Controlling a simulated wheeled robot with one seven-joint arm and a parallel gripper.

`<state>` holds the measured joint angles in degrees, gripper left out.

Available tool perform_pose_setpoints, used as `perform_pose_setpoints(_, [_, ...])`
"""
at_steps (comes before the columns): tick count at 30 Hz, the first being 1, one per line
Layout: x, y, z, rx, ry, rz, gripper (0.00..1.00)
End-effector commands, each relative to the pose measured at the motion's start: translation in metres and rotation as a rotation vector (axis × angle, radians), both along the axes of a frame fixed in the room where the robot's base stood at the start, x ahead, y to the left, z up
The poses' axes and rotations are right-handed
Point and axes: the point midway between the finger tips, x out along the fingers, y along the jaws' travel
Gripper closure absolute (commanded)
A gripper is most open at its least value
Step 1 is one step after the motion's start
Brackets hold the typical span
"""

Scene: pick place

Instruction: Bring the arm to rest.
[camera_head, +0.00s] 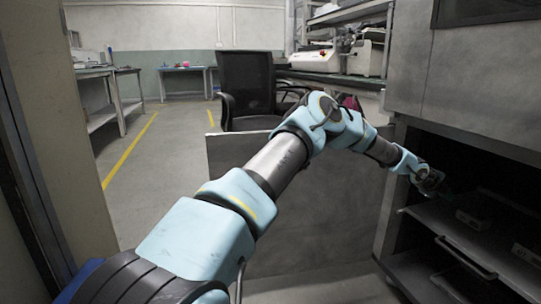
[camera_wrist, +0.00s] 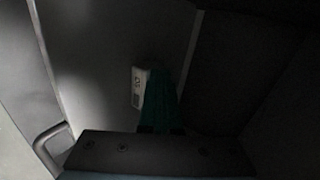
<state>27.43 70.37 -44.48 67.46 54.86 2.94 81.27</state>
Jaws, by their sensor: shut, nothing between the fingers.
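My gripper (camera_head: 444,193) is at the mouth of a dark cabinet on the right in the head view, above a grey pull-out shelf (camera_head: 490,246). The arm reaches out to it from the lower left. In the wrist view my gripper (camera_wrist: 157,72) shows as teal fingers close together, shut with nothing held. A small pale box with a dark mark (camera_wrist: 137,88) shows just left of the fingers. Whether the fingers touch it I cannot tell. The cabinet's inside is very dark and its depth is hidden.
The cabinet's upper front (camera_head: 470,75) overhangs the opening. Dark boxes (camera_head: 474,219) lie on the shelf, which has a handle (camera_head: 466,258). A grey panel (camera_head: 295,215) and a black office chair (camera_head: 246,88) stand behind my arm. Open floor (camera_head: 150,165) lies to the left.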

Motion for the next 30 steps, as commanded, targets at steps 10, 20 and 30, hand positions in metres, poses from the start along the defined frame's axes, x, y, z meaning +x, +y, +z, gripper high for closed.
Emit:
perform_pose_setpoints(10, [0.004, 0.050, 0.015, 0.071, 0.130, 0.118, 1.00])
perform_pose_setpoints(20, [0.016, 0.204, 0.039, 0.210, 0.421, 0.534, 1.00])
perform_pose_setpoints(30, [-0.019, 0.447, 0.077, 0.199, 0.802, 1.323, 1.00])
